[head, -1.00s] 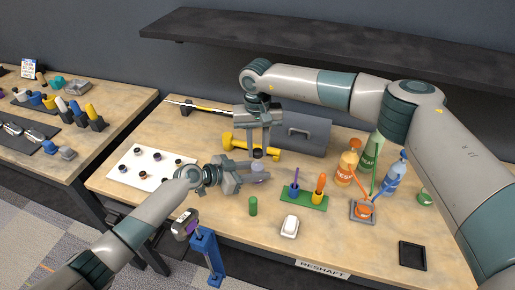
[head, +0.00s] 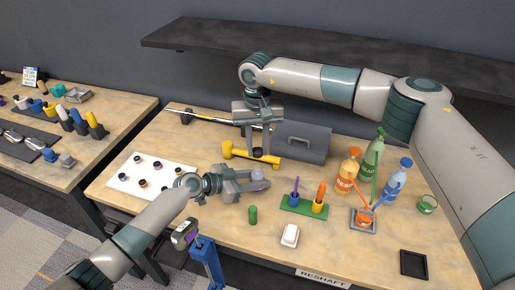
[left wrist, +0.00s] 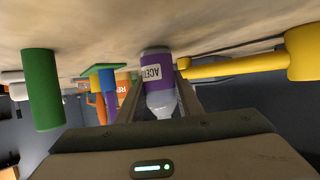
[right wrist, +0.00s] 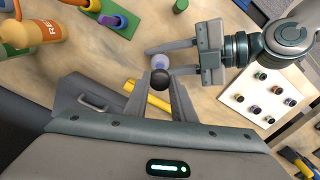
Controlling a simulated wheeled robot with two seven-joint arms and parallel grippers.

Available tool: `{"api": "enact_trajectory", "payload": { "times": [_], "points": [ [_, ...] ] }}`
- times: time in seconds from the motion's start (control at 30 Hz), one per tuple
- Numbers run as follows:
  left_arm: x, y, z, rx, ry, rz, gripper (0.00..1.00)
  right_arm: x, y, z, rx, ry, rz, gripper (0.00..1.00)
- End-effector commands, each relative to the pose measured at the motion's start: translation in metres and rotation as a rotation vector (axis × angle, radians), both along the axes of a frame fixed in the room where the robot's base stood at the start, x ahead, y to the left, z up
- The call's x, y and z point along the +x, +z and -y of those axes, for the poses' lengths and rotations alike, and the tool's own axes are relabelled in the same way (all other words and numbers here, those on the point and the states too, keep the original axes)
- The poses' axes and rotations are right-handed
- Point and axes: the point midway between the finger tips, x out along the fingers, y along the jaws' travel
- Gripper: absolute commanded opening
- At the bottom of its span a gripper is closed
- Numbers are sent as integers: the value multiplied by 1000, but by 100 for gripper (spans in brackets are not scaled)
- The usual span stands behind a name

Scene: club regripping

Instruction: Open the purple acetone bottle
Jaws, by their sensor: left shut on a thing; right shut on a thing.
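The purple acetone bottle (left wrist: 157,72) is upright in my left gripper (head: 258,181), whose fingers are shut around its body. In the head view only its pale top (head: 258,174) shows between the fingers. In the left wrist view, which is upside down, its clear shoulder and neck (left wrist: 163,104) show with no cap on them. My right gripper (head: 258,157), pointing down from above, is shut on the black cap (right wrist: 160,78). The cap also shows in the head view (head: 258,152), above the bottle and apart from it.
A yellow hammer-like tool (head: 238,153) and a grey toolbox (head: 302,142) lie behind the grippers. A green holder (head: 304,205), a green cylinder (head: 253,214), a white block (head: 290,236) and orange, green and blue bottles stand nearby. A white board with small caps (head: 150,176) is at left.

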Motion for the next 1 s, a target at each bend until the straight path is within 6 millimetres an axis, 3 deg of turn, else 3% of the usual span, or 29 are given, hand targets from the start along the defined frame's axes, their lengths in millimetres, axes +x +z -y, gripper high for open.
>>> {"api": "enact_trajectory", "payload": {
  "times": [0.03,0.07,0.13,0.17,0.67,1.0],
  "points": [
    [0,0,0,0,0,0,0,0,0,0,0,0,0,0],
    [0,0,0,0,0,0,35,0,0,0,0,0,0,0],
    [0,0,0,0,0,0,52,0,0,0,0,0,0,0],
    [0,0,0,0,0,0,54,0,0,0,0,0,0,0],
    [-3,2,-7,0,0,0,54,0,-4,0,0,0,0,0],
    [-24,17,-46,2,0,1,54,0,-21,0,0,0,0,0]
  ]
}}
